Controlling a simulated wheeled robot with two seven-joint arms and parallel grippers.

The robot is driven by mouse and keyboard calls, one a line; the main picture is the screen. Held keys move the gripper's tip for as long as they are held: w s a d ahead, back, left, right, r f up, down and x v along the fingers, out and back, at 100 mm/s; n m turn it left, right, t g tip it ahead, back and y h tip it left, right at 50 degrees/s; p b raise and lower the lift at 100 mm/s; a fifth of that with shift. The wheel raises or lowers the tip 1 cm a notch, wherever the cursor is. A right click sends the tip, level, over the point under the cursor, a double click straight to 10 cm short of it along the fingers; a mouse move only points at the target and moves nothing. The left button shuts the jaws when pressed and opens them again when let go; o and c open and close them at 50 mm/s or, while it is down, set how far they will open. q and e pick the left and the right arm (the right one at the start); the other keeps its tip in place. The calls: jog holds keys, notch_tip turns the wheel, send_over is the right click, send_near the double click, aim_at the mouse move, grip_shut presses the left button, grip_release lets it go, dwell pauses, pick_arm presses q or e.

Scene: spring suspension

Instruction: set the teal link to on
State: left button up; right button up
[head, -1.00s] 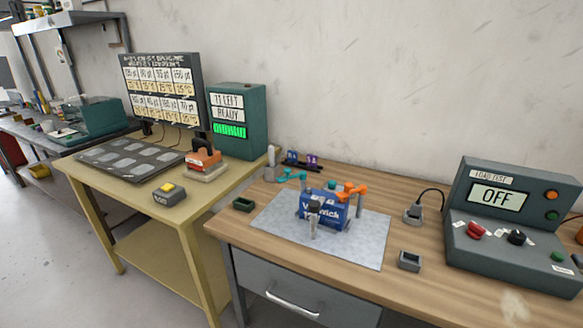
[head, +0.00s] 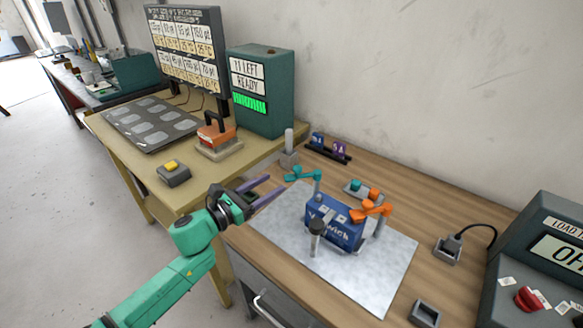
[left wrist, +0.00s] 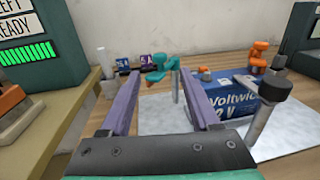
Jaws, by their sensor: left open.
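The teal link (head: 302,174) sits on a post at the left side of the blue battery box (head: 334,222), its arm pointing left, away from the box. In the left wrist view the teal link (left wrist: 160,68) shows just beyond and between my fingers. An orange link (head: 372,211) is on a post at the right side of the box. My left gripper (head: 268,190) is open and empty, left of the teal link and apart from it; its purple fingers (left wrist: 130,108) show in the left wrist view. My right gripper is not in view.
A grey mat (head: 383,271) lies under the box. A dark lever post (head: 317,238) stands in front of the box. Behind are blue and purple fuses (head: 328,148) and a small tray with teal and orange caps (head: 364,190). A load tester (head: 545,262) is at right.

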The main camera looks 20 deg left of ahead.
aim_at(294, 171)
pick_arm(q)
jog(key=p+x, duration=0.1)
jog(key=x, duration=0.6)
jog(key=shift+w+d+p, duration=0.15)
jog(key=shift+w+p, duration=0.15)
jog(key=shift+w+d+f, duration=0.15)
jog(key=shift+w, duration=0.1)
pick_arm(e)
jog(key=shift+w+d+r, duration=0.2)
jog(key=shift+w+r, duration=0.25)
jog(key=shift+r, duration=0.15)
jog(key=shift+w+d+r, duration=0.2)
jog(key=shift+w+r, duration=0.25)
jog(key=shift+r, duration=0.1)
pick_arm(q)
jog(key=shift+c, duration=0.3)
grip_shut()
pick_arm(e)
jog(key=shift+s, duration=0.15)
